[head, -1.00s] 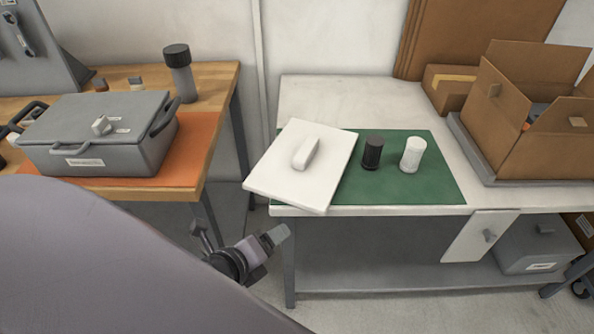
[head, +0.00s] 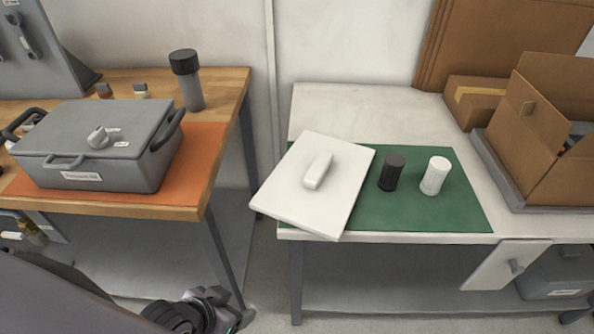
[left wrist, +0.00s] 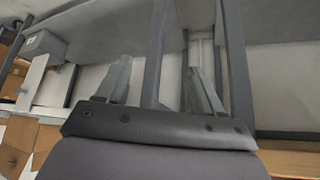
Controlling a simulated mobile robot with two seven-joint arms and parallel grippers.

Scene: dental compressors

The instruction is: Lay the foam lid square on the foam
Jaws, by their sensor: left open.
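The foam lid (head: 287,202) is a white slab with a raised white grip bar on top. It lies turned at an angle on the right table, partly on a green mat (head: 400,213), with its near left corner over the table edge. The open cardboard box (head: 522,122) stands at the right, cut by the frame; I cannot make out foam in it. My left gripper (head: 212,312) is low at the bottom edge, below and left of the lid. In the left wrist view its two fingers (left wrist: 160,68) are apart and empty. My right gripper is not in view.
A black jar (head: 391,172) and a white jar (head: 434,176) stand right of the lid. A grey lidded case (head: 95,150) sits on the wooden table (head: 225,90) at left. A gap separates the tables. The right table's back left is bare.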

